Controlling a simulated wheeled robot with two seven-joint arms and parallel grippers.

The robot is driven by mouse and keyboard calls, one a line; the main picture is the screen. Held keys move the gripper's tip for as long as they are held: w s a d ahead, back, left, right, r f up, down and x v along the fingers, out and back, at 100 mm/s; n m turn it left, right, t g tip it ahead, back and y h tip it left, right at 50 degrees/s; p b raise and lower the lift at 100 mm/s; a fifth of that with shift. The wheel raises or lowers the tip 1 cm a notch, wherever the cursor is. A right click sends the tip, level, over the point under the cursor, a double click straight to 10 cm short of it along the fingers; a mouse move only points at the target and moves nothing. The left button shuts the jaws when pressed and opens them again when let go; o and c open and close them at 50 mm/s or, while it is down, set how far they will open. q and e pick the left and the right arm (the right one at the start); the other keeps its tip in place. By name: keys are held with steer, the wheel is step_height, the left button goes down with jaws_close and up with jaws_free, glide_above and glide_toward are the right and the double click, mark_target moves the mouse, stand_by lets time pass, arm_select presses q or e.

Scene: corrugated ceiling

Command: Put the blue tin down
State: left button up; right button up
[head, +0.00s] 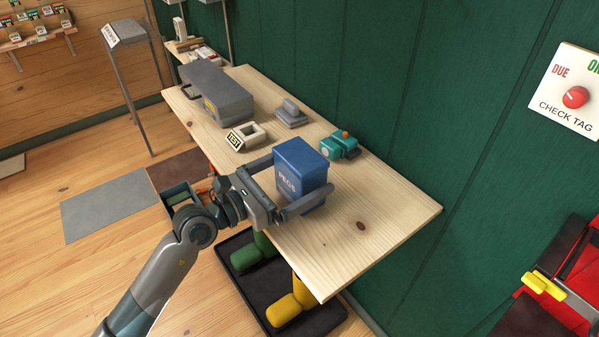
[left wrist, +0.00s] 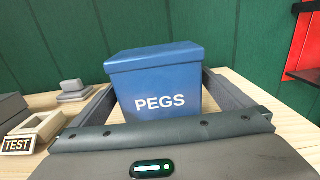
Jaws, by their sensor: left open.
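The blue tin (head: 299,172), marked PEGS, stands upright on the wooden table (head: 386,213) near its front part. It also shows in the left wrist view (left wrist: 158,85), between the two fingers. My left gripper (head: 304,181) is open around the tin, with one finger on each side of it. In the left wrist view a gap shows between the tin and the fingers. The tin's underside is hidden. My right gripper is not in view.
A grey toolbox (head: 215,92), a cream TEST block (head: 246,136), a grey stamp-like object (head: 290,113) and a teal device (head: 340,146) stand farther back on the table. The table's right end is clear. A green wall (head: 400,90) runs behind. A black tray (head: 325,318) with boots lies below.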

mark_target(287, 180)
arm_select(q)
steer(key=shift+r, duration=0.15)
steer(key=shift+s+a, duration=0.1)
steer(key=shift+a, duration=0.1)
steer(key=b+v, duration=0.1)
steer(key=v, duration=0.3)
steer(key=shift+s+a, duration=0.2)
steer(key=shift+a, duration=0.15)
steer(key=b+v, duration=0.1)
steer(key=v, duration=0.6)
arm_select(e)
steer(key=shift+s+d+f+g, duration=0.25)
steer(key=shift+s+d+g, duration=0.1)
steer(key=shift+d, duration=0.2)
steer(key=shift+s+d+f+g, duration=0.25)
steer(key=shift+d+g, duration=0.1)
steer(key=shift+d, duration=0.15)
arm_select(q)
steer(key=shift+d, duration=0.1)
